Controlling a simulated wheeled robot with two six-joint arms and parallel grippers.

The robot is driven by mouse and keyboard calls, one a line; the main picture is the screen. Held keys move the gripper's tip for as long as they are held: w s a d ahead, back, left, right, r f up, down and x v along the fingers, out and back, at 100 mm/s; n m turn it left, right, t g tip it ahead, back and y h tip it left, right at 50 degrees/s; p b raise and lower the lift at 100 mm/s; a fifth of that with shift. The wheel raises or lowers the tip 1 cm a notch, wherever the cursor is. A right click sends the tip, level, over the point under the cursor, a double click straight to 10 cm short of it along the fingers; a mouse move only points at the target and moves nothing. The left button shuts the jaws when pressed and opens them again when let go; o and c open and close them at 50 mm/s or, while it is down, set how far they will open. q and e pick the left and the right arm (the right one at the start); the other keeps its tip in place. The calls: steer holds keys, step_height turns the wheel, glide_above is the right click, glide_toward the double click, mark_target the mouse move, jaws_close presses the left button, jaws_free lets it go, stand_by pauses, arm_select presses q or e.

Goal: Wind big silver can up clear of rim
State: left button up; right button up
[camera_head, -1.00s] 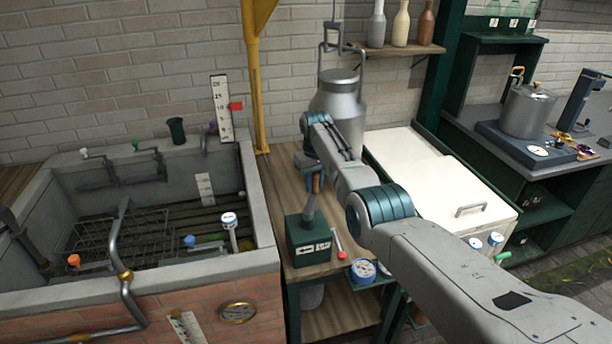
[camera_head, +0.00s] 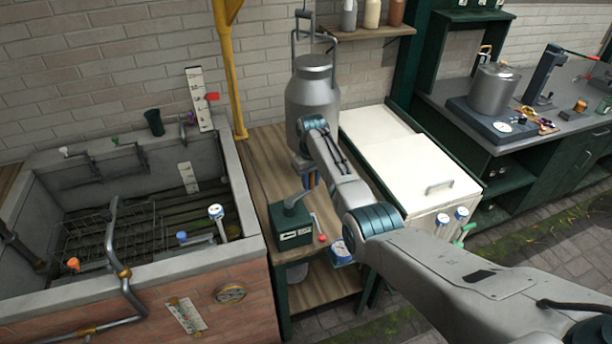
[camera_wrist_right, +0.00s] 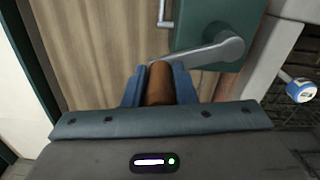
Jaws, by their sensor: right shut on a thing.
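The big silver can (camera_head: 313,95) is upright at the back of the wooden bench, its bail handle (camera_head: 315,40) raised beneath a hook. My arm hides its lower part, so I cannot tell whether its base touches the bench. A dark green winch box (camera_head: 290,228) with a grey crank arm stands on the bench in front of it. My right gripper (camera_head: 309,180) is shut on the crank's brown handle (camera_wrist_right: 158,84); the grey crank arm (camera_wrist_right: 205,54) also shows in the right wrist view. My left gripper is out of view.
A brick-fronted trough (camera_head: 235,190) with a grey rim, a wire rack and pipes lies left of the bench. A yellow post (camera_head: 228,70) stands behind. A white-lidded chest (camera_head: 400,160) is on the right, with a pot (camera_head: 492,90) on a counter beyond.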

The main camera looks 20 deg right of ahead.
steer(key=shift+s+d+f, duration=0.15)
steer(key=shift+s+d, duration=0.1)
steer(key=shift+s, duration=0.3)
steer(key=o, duration=1)
steer(key=shift+c, duration=0.2)
steer(key=shift+o, duration=0.4)
steer(key=shift+w+r, duration=0.1)
steer(key=shift+r, duration=0.15)
